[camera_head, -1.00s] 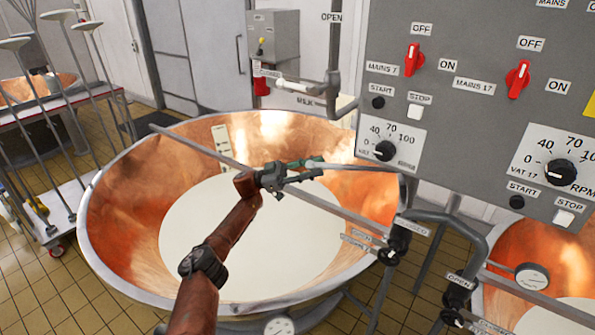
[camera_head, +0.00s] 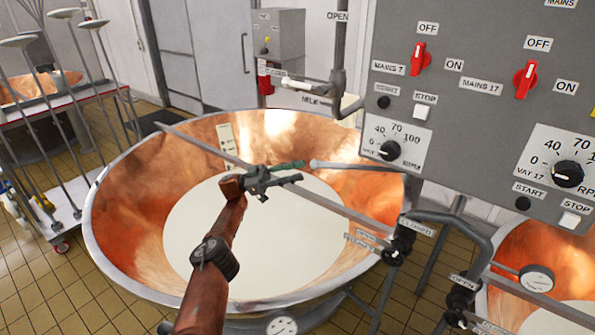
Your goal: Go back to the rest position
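My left arm rises from the bottom of the head view over the large copper vat (camera_head: 130,240), which holds white milk (camera_head: 290,240). My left gripper (camera_head: 283,181) is above the milk, close to the long metal bar that crosses the vat. It is small and seen at an angle, so I cannot tell whether its fingers are open or shut. I see nothing clearly held in it. A green piece (camera_head: 288,165) shows just behind it; whether they touch is unclear. My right gripper is not in view.
A grey control panel (camera_head: 460,105) with red switches and dials fills the upper right. Valves (camera_head: 398,240) and pipes stand below it. A second vat (camera_head: 555,260) is at lower right. A trolley (camera_head: 60,215) with long-handled tools is at left. Tiled floor (camera_head: 60,285) shows at lower left.

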